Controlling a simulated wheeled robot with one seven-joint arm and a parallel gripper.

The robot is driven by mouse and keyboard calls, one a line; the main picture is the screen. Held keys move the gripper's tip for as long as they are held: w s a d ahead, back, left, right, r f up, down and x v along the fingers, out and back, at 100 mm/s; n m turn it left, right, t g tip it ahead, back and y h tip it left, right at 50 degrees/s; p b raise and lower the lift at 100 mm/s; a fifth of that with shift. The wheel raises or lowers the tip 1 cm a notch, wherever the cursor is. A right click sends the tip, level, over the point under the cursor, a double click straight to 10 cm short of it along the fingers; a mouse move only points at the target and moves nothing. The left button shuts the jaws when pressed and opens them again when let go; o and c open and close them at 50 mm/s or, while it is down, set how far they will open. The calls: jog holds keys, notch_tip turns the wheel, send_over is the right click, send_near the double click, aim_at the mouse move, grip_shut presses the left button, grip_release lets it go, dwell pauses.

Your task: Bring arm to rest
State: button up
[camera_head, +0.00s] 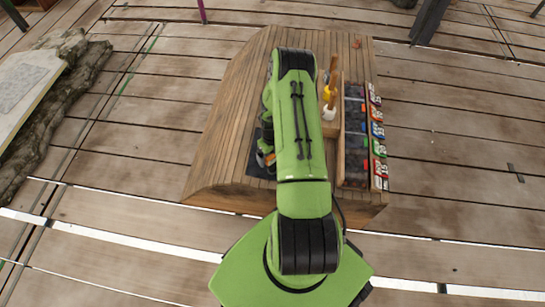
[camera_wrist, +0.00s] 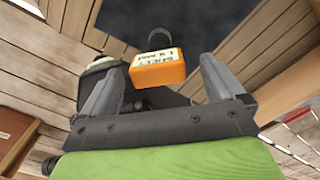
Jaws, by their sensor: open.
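My gripper (camera_wrist: 162,68) is open in the wrist view, its two grey fingers spread wide. An orange block with a white printed label (camera_wrist: 158,70) shows between the fingers, with visible gaps on both sides. A dark rounded part shows just above and behind it; I cannot tell whether they are joined. In the head view my green arm reaches over the wooden bench (camera_head: 222,120), bent at the elbow. My gripper there is mostly hidden behind the arm, low at the black mat (camera_head: 257,168), with a bit of orange (camera_head: 263,158) beside it.
On the bench's right side stands a wooden rack (camera_head: 342,150) with dark compartments and coloured tags (camera_head: 377,130). Brushes or bottles with a yellow and a white part (camera_head: 328,108) stand close right of my arm. A rough stone with a pale slab (camera_head: 30,85) lies at left. The plank floor is mostly clear.

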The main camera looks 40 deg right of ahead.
notch_tip(320, 180, up, 12)
jog(key=p, duration=0.3)
